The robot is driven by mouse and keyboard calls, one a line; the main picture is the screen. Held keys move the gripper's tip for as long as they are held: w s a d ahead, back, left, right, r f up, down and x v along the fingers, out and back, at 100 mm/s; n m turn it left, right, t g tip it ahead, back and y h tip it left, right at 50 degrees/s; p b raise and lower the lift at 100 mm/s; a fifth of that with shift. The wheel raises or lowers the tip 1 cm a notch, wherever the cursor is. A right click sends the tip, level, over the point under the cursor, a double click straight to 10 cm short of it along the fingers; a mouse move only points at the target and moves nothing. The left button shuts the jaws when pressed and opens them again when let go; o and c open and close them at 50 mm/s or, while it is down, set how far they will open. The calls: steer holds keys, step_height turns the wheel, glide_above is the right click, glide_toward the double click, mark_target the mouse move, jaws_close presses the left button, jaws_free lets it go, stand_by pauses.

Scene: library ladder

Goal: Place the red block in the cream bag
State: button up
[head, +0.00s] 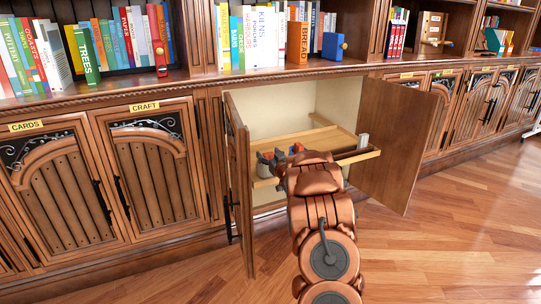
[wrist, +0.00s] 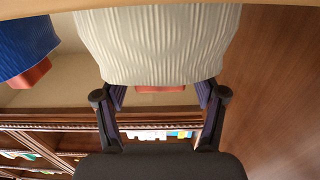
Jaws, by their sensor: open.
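A cream ribbed object (wrist: 158,42), which looks like the cream bag, fills the upper middle of the wrist view. My gripper (wrist: 160,93) is open, with one finger near each side of its lower edge as pictured. A red piece (wrist: 160,88) shows just past that edge, mostly hidden; I cannot tell whether it is the red block. In the head view my gripper (head: 271,164) is over the pulled-out tray (head: 355,157) of the open cabinet. A small orange-red thing (head: 297,148) shows beside it, partly hidden by my arm.
A blue object (wrist: 22,42) with another red piece (wrist: 30,73) is at the wrist view's left. A small grey-white cylinder (head: 363,141) stands at the tray's right end. Open doors (head: 395,145) flank the cabinet. Wooden floor (head: 455,240) at right is clear.

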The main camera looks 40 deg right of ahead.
steer(key=shift+r, duration=0.1)
steer(key=shift+s+r, duration=0.15)
steer(key=shift+r, duration=0.45)
steer(key=p+v, duration=0.3)
steer(key=v, duration=0.8)
steer(key=shift+s+a+f, duration=0.15)
steer(key=shift+s+a, duration=0.05)
steer(key=shift+s, duration=0.15)
steer(key=shift+w, duration=0.1)
